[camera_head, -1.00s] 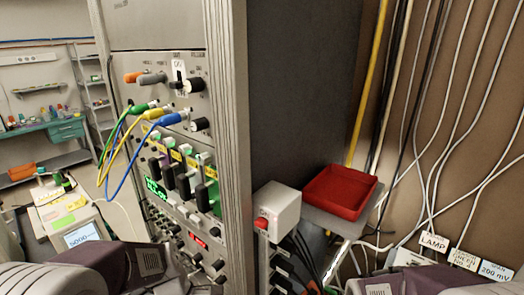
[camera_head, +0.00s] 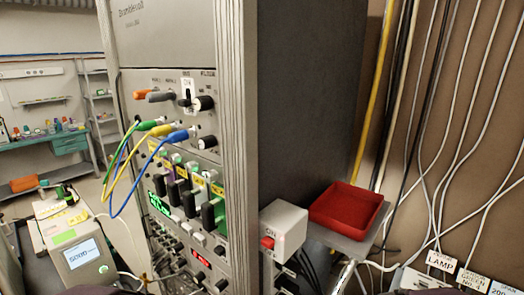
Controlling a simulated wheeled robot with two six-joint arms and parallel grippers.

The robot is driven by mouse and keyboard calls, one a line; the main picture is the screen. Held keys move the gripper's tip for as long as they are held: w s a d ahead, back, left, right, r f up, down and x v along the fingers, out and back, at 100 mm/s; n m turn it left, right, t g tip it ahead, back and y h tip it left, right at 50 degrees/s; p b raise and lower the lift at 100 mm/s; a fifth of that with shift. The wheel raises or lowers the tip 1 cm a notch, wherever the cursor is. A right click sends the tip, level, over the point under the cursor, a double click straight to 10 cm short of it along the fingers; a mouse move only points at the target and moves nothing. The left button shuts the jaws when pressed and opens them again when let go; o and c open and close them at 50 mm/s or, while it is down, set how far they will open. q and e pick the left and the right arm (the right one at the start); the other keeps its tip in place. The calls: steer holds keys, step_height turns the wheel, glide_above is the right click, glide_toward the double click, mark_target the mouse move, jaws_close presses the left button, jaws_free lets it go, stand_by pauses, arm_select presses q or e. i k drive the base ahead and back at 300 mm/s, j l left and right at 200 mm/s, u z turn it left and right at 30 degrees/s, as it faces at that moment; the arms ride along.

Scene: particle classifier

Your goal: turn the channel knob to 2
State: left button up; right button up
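The rack's front panel stands left of centre and is seen at a steep angle. A black knob (camera_head: 203,103) sits on the upper panel beside a white ON label (camera_head: 187,88) with a toggle. A smaller black knob (camera_head: 207,142) sits below it, right of the cable plugs. Several more small knobs sit low on the panel. Their markings are too small to read, so I cannot tell which is the channel knob or where it points. Neither gripper shows; only dark slivers of my arms touch the bottom edge.
Green, yellow (camera_head: 163,130) and blue cables hang in front of the panel. A white ON box with a red button (camera_head: 268,242) juts out at the rack's right. A red tray (camera_head: 345,207) sits on a shelf beyond it. A screen device (camera_head: 80,252) stands at lower left.

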mark_target(198, 277)
steer(key=k+j+u, duration=0.2)
steer(key=k+j, duration=0.5)
steer(key=k+l, duration=0.05)
